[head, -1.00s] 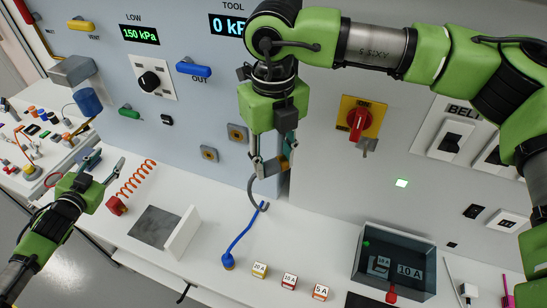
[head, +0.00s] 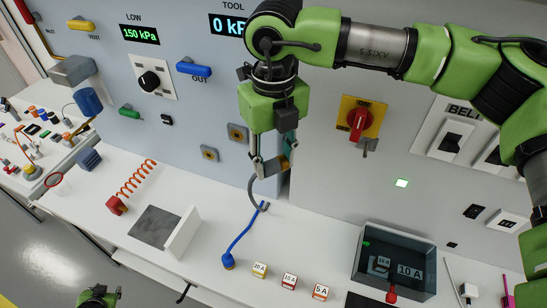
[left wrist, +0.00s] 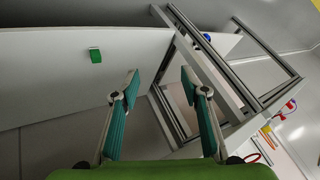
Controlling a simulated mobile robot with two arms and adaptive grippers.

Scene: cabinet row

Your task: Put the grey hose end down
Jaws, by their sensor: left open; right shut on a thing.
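The grey hose (head: 251,188) hangs in a curve below my right gripper (head: 270,168). The gripper is shut on it, and the pinched part is mostly hidden between the fingers. The hose's lower end curls close to the top of the blue hose (head: 240,237), above the back of the white worktop; I cannot tell whether they touch. My left gripper (left wrist: 160,80) is open and empty in the left wrist view. In the head view only a green part of my left arm shows at the bottom edge.
On the worktop (head: 215,268) stand a red fitting with an orange coiled hose (head: 132,183), a grey plate (head: 152,226), an upright white panel (head: 182,233), several labelled blocks (head: 289,282) and a dark tray (head: 367,270). The wall panel (head: 325,120) is close behind my right gripper. Some bare worktop lies around the blue hose.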

